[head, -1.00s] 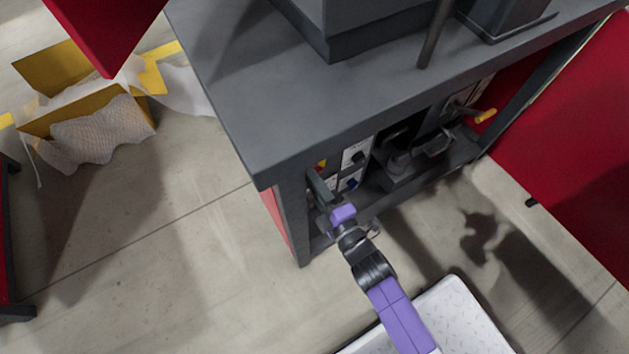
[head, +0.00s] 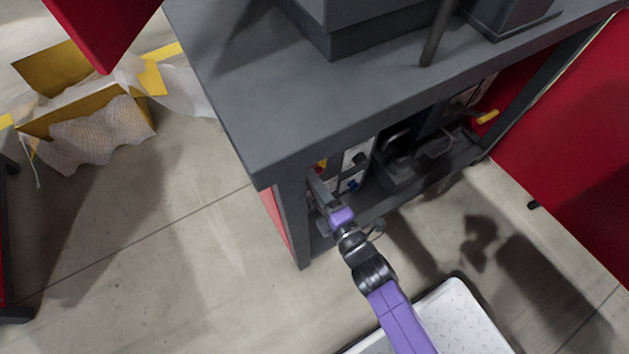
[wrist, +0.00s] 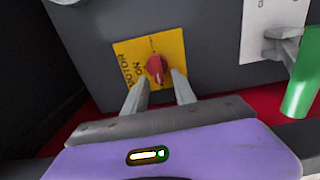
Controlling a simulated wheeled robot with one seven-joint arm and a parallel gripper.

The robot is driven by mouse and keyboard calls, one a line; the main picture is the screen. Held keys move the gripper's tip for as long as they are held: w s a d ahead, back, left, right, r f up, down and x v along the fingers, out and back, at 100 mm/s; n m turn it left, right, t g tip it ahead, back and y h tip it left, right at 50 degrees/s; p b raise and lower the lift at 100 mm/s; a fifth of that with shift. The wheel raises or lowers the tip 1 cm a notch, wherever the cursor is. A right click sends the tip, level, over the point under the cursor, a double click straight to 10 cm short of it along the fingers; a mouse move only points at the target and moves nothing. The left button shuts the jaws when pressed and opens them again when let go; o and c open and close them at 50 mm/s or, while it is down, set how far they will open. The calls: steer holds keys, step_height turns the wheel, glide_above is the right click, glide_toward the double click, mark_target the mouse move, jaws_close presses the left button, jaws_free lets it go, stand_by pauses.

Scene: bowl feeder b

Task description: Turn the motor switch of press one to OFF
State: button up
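The motor switch is a red knob (wrist: 157,68) on a yellow plate (wrist: 172,45) in the wrist view. The plate's black lettering reads MOTOR and ON, turned sideways; which setting the knob points to is hard to tell. In the head view a small red and yellow patch of the plate (head: 321,164) shows under the bench top. My gripper (wrist: 161,80) is open in front of the plate, with one finger on each side of the knob's lower part. Gaps show beside the knob; contact is not clear. In the head view the gripper (head: 318,187) is beside the bench leg.
The dark bench top (head: 290,110) overhangs my gripper, and a bench leg (head: 293,215) stands just left of it. In the wrist view a green handle (wrist: 302,75) is at the right. A yellow-tipped lever (head: 487,117) and a red panel (head: 570,130) are further right.

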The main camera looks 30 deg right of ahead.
steer(key=shift+s, duration=0.1)
steer(key=s+p, duration=0.1)
steer(key=s, duration=0.6)
steer(key=shift+s+p, duration=0.3)
steer(key=shift+p, duration=0.05)
stand_by(0.4)
